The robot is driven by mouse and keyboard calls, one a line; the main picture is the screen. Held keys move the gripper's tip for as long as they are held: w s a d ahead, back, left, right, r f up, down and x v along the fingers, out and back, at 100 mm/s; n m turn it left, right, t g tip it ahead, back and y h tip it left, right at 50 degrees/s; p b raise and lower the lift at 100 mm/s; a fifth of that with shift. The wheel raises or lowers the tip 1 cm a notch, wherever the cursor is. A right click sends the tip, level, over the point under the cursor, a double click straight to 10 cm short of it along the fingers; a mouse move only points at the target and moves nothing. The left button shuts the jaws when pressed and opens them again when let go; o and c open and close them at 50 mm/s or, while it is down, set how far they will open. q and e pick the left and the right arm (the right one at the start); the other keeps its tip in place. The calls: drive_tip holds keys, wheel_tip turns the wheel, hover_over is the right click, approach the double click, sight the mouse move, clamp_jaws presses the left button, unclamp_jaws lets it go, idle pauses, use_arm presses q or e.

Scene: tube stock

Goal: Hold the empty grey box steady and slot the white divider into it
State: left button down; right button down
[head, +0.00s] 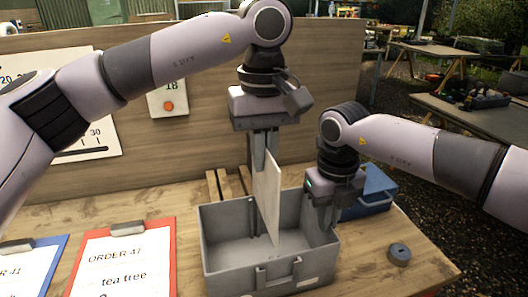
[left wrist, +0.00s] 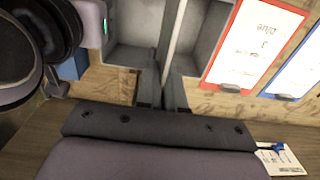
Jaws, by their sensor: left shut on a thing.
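The grey box (head: 225,222) stands open on the wooden table and is empty apart from the divider's lower part seen within its opening. My left gripper (head: 265,160) is shut on the upper end of the white divider (head: 268,195), which hangs roughly upright. I cannot tell whether its bottom touches the floor. In the left wrist view the divider (left wrist: 174,30) shows edge-on, with the box interior (left wrist: 130,57) on both sides. My right gripper (head: 321,215) is at the box's right wall, with fingers around the rim; whether they clamp it is unclear.
A blue box (head: 372,193) stands behind my right gripper. A dark round object (head: 399,254) lies at the right. A red clipboard (head: 122,256) and a blue clipboard (head: 30,262) lie at the left. A wooden panel (head: 200,110) rises behind the table.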

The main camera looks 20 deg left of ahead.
sight(264, 218)
use_arm(q)
drive_tip(key=shift+f, duration=0.1)
idle(0.3)
drive_tip(key=shift+f, duration=0.95)
drive_tip(key=shift+f, duration=1.5)
drive_tip(key=shift+f, duration=1.5)
drive_tip(key=shift+f, duration=1.5)
